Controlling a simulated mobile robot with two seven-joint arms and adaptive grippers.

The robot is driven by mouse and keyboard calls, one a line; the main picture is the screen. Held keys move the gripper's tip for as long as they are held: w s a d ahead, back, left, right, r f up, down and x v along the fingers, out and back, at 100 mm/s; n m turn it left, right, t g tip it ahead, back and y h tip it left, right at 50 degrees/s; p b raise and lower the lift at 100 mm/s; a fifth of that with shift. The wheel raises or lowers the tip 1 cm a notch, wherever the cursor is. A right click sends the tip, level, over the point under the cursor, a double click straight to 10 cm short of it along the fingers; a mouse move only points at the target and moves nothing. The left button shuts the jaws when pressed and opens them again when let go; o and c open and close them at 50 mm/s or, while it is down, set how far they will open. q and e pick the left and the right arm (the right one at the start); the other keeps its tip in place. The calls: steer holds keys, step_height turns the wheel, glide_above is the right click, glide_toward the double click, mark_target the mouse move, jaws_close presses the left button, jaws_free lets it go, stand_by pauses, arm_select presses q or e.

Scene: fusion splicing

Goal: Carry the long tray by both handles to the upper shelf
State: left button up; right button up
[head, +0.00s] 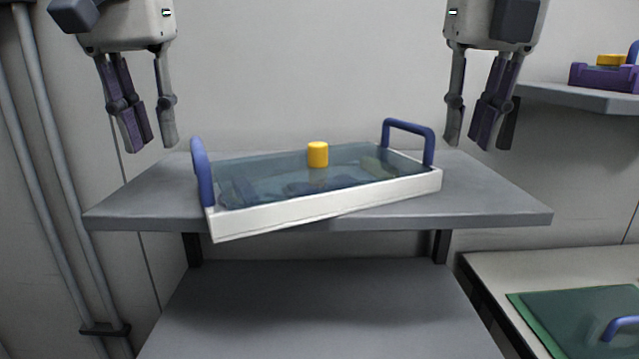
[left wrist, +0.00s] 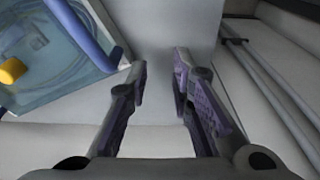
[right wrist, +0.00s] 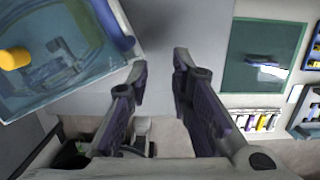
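The long tray (head: 330,205) is white with a clear bluish cover and a yellow knob (head: 318,154). It sits at an angle on the grey upper shelf board (head: 490,205), its near left corner reaching past the front edge. Its left blue handle (head: 201,172) and right blue handle (head: 410,128) stand upright. My left gripper (head: 150,145) is open and empty, above and left of the left handle, which shows in the left wrist view (left wrist: 82,32). My right gripper (head: 480,140) is open and empty, above and right of the right handle, which shows in the right wrist view (right wrist: 108,25). Neither touches the tray.
A lower grey shelf (head: 320,310) below is empty. A wall shelf (head: 580,97) at right holds a purple item (head: 600,76) with a yellow top. A bench with a green mat (head: 575,315) is at lower right. Pipes (head: 60,170) run along the left wall.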

arm_select(q)
steer(key=o, duration=0.8)
steer(key=a, duration=0.7)
steer(key=shift+s, duration=0.25)
arm_select(e)
steer(key=o, duration=0.8)
